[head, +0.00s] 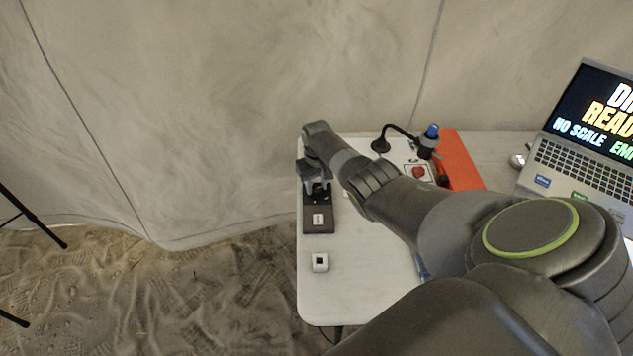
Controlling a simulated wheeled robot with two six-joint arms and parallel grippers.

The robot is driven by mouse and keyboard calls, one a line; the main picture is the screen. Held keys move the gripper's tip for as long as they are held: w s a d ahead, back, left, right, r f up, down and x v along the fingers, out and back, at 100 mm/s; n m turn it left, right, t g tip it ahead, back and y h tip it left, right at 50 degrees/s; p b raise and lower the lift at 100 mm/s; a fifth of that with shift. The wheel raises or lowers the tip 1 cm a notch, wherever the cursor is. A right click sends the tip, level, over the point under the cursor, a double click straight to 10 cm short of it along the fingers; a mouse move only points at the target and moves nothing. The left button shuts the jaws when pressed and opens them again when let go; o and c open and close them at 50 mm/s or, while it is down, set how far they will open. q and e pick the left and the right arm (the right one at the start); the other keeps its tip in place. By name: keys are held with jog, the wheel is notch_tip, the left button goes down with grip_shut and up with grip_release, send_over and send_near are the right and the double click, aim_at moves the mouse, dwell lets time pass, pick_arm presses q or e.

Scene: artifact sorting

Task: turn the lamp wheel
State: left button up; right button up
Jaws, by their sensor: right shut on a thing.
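My right gripper (316,187) points down at the left side of the white table, over the back end of a dark box with a white label (318,219). It is shut on a small dark part there, mostly hidden by the fingers; I cannot tell for sure whether this is the lamp wheel. My left gripper is not in view.
A small white block with a dark top (320,262) sits on the white table (350,290) near its left edge. A red button (419,172), an orange panel (462,160) and an open laptop (580,160) are on the right. My right arm covers much of the table.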

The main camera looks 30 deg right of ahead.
aim_at(317, 187)
jog(key=m+p, duration=0.1)
jog(key=m, duration=0.3)
jog(key=shift+r+m, duration=0.1)
jog(key=shift+m, duration=0.2)
jog(key=m, duration=0.4)
jog(key=shift+d, duration=0.1)
jog(key=shift+p, duration=0.3)
jog(key=o, duration=1)
notch_tip(317, 187, up, 7)
jog(key=p, duration=0.4)
notch_tip(317, 187, up, 10)
jog(key=shift+r, duration=0.15)
